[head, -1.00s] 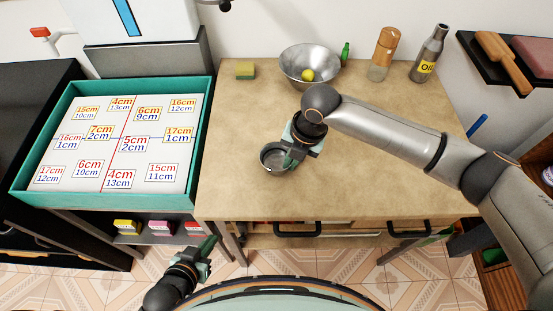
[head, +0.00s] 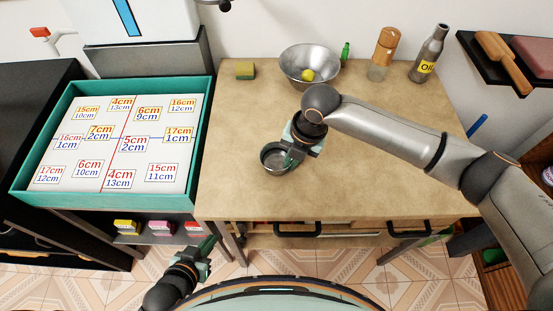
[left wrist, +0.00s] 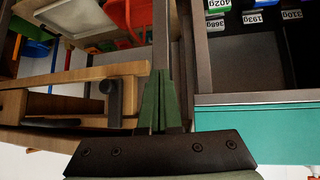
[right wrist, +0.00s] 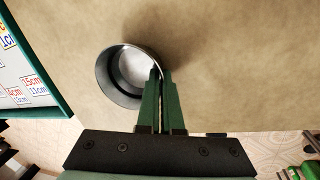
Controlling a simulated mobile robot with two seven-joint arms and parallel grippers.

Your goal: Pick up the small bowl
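The small bowl (head: 265,157) is a grey metal bowl over the middle-left of the wooden table. My right gripper (head: 288,160) reaches down at its right side. In the right wrist view, the green fingers (right wrist: 159,80) are closed together on the near right part of the rim of the small bowl (right wrist: 106,84). Whether its base touches the table is hard to tell. My left gripper (head: 207,246) is low in front of the table, away from the bowl. In the left wrist view its fingers (left wrist: 158,85) are together with nothing between them.
On the table (head: 370,170) stand a large metal bowl (head: 300,60) with a yellow-green ball, a sponge (head: 245,70), a shaker (head: 383,54) and an oil bottle (head: 429,54). A teal-rimmed tray (head: 110,201) with number labels lies left. The front right table is clear.

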